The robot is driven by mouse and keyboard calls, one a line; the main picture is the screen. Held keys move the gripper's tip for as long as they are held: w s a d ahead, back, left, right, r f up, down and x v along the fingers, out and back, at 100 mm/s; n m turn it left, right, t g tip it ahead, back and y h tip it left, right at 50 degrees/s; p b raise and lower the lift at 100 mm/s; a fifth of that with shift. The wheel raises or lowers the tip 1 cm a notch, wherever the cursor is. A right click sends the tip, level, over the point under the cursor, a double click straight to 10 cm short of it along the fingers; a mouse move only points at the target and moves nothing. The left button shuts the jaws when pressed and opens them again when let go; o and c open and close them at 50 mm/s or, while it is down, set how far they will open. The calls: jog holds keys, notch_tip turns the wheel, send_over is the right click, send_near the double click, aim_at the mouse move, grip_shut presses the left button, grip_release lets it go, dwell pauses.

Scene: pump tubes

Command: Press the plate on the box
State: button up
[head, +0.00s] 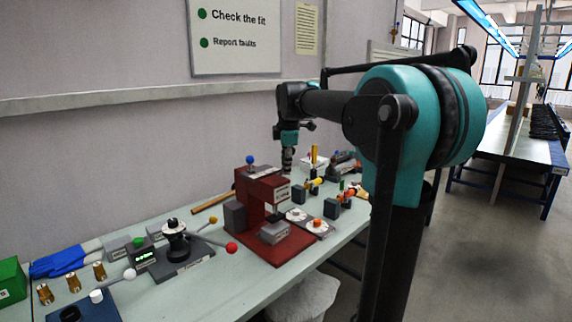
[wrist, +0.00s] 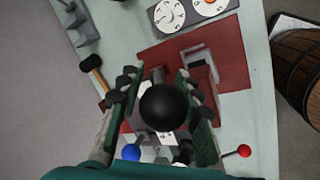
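A grey box (head: 274,234) with a plate-like lighter top sits on the red base in front of the red press (head: 262,188). In the wrist view a grey boxy frame (wrist: 200,58) lies on the red base; I cannot tell plate from box there. My gripper (head: 288,168) points down above the press head. In the wrist view my gripper (wrist: 161,92) has its fingers spread on both sides of a black ball knob (wrist: 163,107), with no clear contact. The knob hides part of the press beneath. The blue ball (head: 250,160) stands on the press.
A wooden barrel (wrist: 302,80) shows at the wrist view's right.

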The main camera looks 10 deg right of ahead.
grip_shut()
jog(key=shift+s+d+f+t+y, duration=0.3)
jog(key=shift+s+t, duration=0.1)
dwell(0.4)
jog(key=shift+s+d+f+t, duration=0.3)
jog(key=shift+s+f+t, duration=0.05)
jog(key=shift+t, duration=0.05)
jog(key=shift+s+f, duration=0.1)
